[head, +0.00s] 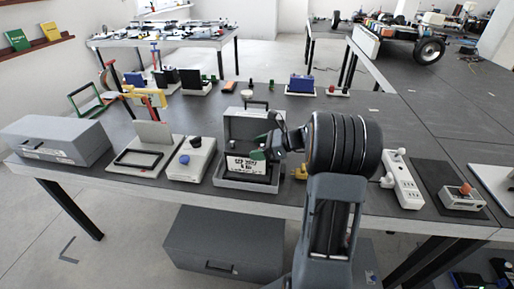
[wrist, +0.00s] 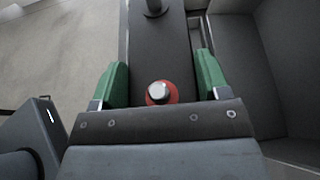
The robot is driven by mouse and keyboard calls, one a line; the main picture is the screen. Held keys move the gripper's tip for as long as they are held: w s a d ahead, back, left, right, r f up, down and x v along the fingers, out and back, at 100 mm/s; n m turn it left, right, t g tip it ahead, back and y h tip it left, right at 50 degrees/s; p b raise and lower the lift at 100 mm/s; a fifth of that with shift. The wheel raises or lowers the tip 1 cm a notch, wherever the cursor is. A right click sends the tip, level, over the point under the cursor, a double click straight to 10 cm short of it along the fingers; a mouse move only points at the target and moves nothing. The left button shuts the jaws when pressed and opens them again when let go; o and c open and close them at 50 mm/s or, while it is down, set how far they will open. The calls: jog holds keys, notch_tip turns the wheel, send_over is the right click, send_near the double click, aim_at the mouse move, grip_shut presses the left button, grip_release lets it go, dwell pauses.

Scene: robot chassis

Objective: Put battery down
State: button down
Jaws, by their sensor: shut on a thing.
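The battery (head: 242,166) has a pale front label with dark lettering. It sits in or just above an open grey case (head: 262,187), and I cannot tell whether it rests on the case floor. My gripper (head: 261,152) is over the battery's right part. In the wrist view my gripper (wrist: 159,72) is shut on the dark battery top (wrist: 160,40), one green finger on each side. A red terminal with a metal post (wrist: 159,93) shows between the fingers, and a black terminal (wrist: 154,6) shows at the top edge. The fingers' contact is partly hidden.
The case's raised lid (head: 245,122) stands behind the battery. A white power strip (head: 402,180) is right of my arm. Bare bench lies between the rows.

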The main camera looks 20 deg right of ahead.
jog(key=shift+f, duration=1.3)
jog(key=shift+c, duration=0.5)
grip_release()
jog(key=shift+f, duration=0.3)
jog(key=shift+r, duration=0.1)
